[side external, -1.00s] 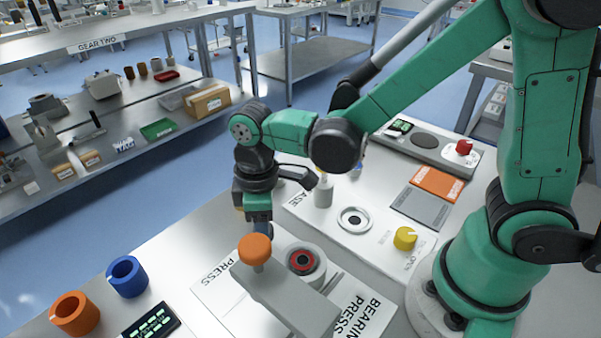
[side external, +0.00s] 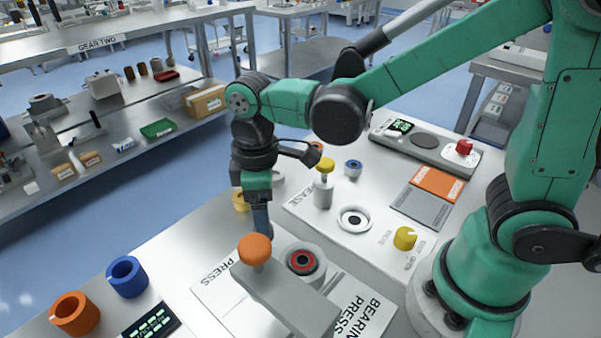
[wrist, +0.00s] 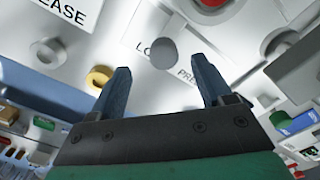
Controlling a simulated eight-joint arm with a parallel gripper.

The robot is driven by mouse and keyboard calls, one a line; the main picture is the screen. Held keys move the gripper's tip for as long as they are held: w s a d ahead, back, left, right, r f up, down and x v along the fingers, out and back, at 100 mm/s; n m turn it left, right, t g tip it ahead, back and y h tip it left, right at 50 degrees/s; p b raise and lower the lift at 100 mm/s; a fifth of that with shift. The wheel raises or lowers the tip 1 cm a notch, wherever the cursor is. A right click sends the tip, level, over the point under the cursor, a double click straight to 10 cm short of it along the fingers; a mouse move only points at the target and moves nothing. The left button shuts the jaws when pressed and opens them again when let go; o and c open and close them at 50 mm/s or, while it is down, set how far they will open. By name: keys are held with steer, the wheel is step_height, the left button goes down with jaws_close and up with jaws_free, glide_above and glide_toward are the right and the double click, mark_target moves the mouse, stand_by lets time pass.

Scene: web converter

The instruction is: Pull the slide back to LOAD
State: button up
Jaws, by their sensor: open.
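The bearing press stands on a white plate (side external: 212,291) lettered PRESS and BEARING PRESS. In the wrist view a round grey knob (wrist: 163,53), apparently the slide's handle, sits by lettering starting "LO" and "PRE". My gripper (wrist: 163,78) is open; its two fingers appear left and right of the knob, which shows between and slightly beyond the tips. I cannot tell the height gap. In the side view my gripper (side external: 262,232) points down behind the orange knob (side external: 255,249) of the press arm, and the grey knob is hidden there. A red-ringed seat (side external: 303,260) is beside it.
The grey press arm (side external: 290,300) is close to my fingers. A yellow-topped post (side external: 325,180), a white ring (side external: 354,219) and a yellow dial (side external: 404,238) stand behind and right. Blue (side external: 127,277) and orange (side external: 74,313) rings stand front left.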

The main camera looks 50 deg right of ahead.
steer(key=shift+r, duration=1.1)
steer(key=shift+d+r, duration=0.15)
steer(key=shift+d, duration=0.1)
steer(key=s+d+r+m+t, duration=0.2)
steer(key=d+r+m+t, duration=0.1)
steer(key=d+m+t, duration=0.4)
steer(key=shift+d+r+m, duration=0.15)
steer(key=shift+d+m, duration=0.85)
